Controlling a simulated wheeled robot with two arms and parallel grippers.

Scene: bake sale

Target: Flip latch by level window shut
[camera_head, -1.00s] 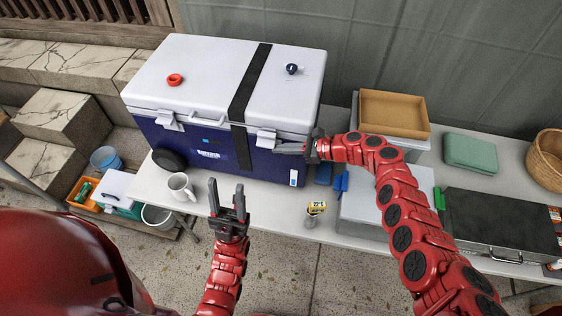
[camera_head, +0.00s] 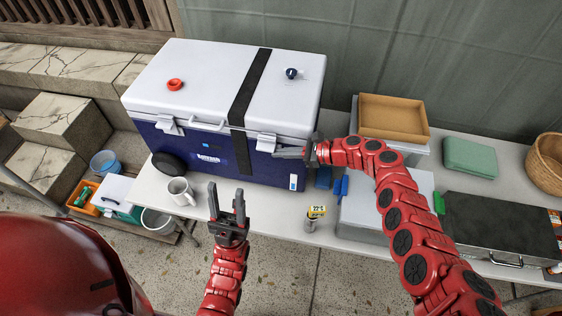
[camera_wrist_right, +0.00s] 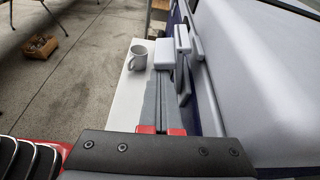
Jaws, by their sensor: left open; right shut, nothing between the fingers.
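The cooler (camera_head: 185,150) has a blue body and a white lid, which lies down. A small white upright strip, apparently the level window (camera_head: 293,181), is low on its front at the right. The white latch nearer it (camera_head: 267,142) sticks out at the lid's front edge; I cannot tell if it is fastened. A second white latch (camera_head: 169,125) is further left. My right gripper (camera_head: 277,153) is shut and empty, its fingers just below the near latch; contact is unclear. Its fingers also show in the wrist view (camera_wrist_right: 163,105). My left gripper (camera_head: 227,192) is open and empty before the cooler.
A grey mug (camera_head: 179,191) stands on the table left of my left gripper. A black strap (camera_head: 249,85) crosses the lid. A cardboard tray (camera_head: 393,115) is to the right.

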